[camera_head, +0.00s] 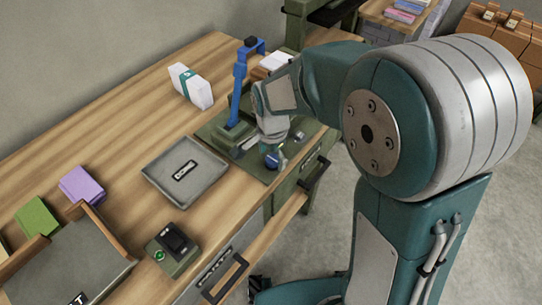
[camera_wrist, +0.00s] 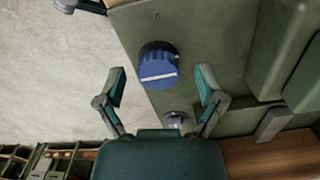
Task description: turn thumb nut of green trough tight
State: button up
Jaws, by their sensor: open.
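The thumb nut (camera_wrist: 158,66) is a blue ribbed knob with a white line across its face, on a green plate (camera_wrist: 205,45) of the green trough fixture. My gripper (camera_wrist: 161,82) is open, its two fingertips apart on the left and right, just below the knob in the wrist view. I cannot tell how far above the knob they are, and no contact shows. In the head view the blue knob (camera_head: 272,161) is near the front bench edge, beside my gripper (camera_head: 273,141). The green fixture (camera_head: 205,128) is partly hidden by my arm.
A blue upright lever (camera_head: 239,88) stands behind my gripper. A grey labelled tray (camera_head: 186,171) and a white pack (camera_head: 190,87) lie to the left. A small green device (camera_head: 172,250) sits near the front edge. Drawer handles (camera_head: 315,172) stick out below the bench.

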aim_at(271, 158)
notch_tip(271, 158, up, 12)
dwell(0.5)
dwell(0.3)
jog(key=s+d+r+n+t, duration=0.4)
jog(key=s+d+n, duration=0.6)
jog(key=s+d, duration=0.3)
jog(key=s+t, duration=0.1)
jog(key=s, duration=0.2)
jog(key=shift+d+r+t, duration=0.15)
jog(key=shift+d+t, duration=0.05)
jog(key=shift+t, duration=0.1)
